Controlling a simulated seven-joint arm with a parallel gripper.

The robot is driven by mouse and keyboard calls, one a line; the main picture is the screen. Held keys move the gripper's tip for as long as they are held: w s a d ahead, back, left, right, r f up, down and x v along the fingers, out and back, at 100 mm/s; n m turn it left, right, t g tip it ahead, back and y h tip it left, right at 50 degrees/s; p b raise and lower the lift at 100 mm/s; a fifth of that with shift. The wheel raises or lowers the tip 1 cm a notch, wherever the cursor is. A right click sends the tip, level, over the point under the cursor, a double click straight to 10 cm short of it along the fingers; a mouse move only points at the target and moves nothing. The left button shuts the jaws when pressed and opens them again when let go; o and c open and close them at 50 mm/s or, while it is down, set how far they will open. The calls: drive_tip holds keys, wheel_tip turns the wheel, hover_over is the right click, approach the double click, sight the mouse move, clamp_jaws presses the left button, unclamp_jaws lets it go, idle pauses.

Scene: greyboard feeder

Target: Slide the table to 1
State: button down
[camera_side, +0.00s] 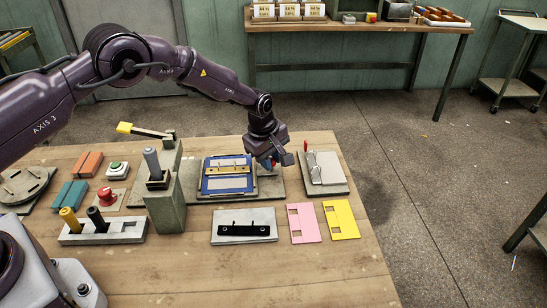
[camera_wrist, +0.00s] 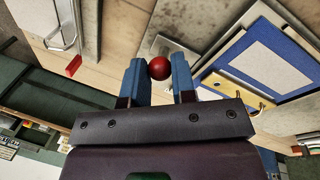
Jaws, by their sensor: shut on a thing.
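The sliding table, a blue-framed plate (camera_side: 228,184) with a light grey middle and a yellow bar across it, sits on a grey base (camera_side: 272,188) at the middle of the bench. It also shows at the right of the wrist view (camera_wrist: 262,68). My gripper (camera_side: 270,163) is at the table's right side, pointing down. In the wrist view its two blue fingers (camera_wrist: 158,80) are shut on a red ball knob (camera_wrist: 159,68). How the knob joins the table is hidden. I cannot make out a number 1 mark.
A grey plate with a wire clamp and red tip (camera_side: 326,172) stands close to the right. A grey block with a lever (camera_side: 165,200) stands close to the left. In front lie a plate with a black strip (camera_side: 244,226), a pink card (camera_side: 304,223) and a yellow card (camera_side: 341,219).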

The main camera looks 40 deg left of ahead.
sight(240, 168)
drive_tip(key=s+a, duration=0.5)
drive_tip(key=a, duration=0.1)
drive_tip(key=shift+s, duration=0.4)
drive_tip(key=c, duration=0.9)
unclamp_jaws()
drive_tip(key=shift+c, duration=0.2)
drive_tip(key=shift+d+r, duration=0.1)
wheel_tip(240, 168, up, 13)
drive_tip(key=s, duration=0.2)
drive_tip(key=shift+s+a+f, duration=0.2)
drive_tip(key=shift+s+a, duration=0.05)
drive_tip(key=shift+a, duration=0.05)
